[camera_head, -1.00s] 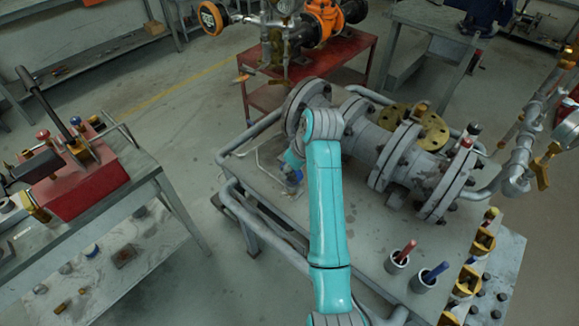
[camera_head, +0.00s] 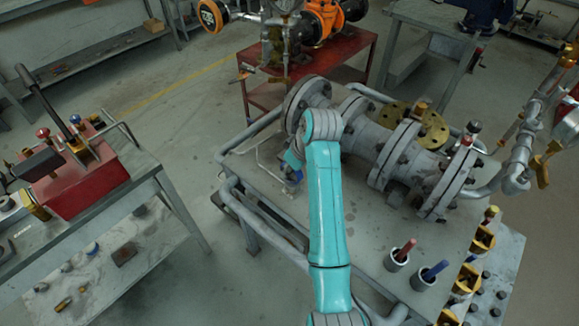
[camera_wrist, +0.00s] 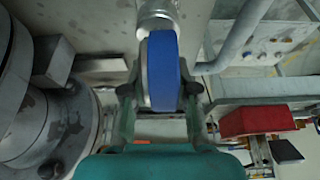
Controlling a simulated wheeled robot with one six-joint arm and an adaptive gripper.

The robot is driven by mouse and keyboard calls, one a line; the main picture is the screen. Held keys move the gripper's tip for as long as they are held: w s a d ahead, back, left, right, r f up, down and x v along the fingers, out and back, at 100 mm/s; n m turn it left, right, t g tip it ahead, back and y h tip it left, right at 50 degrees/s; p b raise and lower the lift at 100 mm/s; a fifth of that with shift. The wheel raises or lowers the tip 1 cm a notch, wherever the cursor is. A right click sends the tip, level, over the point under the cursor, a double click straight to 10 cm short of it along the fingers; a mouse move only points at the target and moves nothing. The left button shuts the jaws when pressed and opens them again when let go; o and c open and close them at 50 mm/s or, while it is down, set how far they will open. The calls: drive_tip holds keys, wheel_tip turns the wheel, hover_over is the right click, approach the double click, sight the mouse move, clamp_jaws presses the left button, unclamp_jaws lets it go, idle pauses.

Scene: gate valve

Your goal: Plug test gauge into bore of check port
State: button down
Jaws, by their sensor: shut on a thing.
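The test gauge (camera_wrist: 163,70) is a round body with a broad blue band and a pale metal rim, seen edge-on in the wrist view. My gripper (camera_wrist: 160,95) is shut on it, with one dark finger on each side. A pale metal cylindrical fitting (camera_wrist: 157,12) lies just beyond the gauge. I cannot tell whether it is the gauge's stem or the check port, and no bore shows. In the head view, a small blue part (camera_head: 294,176) shows low beside my turquoise arm, which hides most of my gripper.
A grey flanged gate valve (camera_head: 395,150) fills the bench right of my arm; its flanges stand close in the wrist view (camera_wrist: 35,110). Pipe rails (camera_head: 250,228) edge the bench. Two cups (camera_head: 397,260) hold red and blue tools. A red box (camera_head: 80,185) stands on the left bench.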

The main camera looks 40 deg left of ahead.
drive_tip(key=shift+f, duration=0.5)
idle(0.8)
drive_tip(key=shift+c, duration=1.6)
unclamp_jaws()
drive_tip(key=shift+r, duration=4)
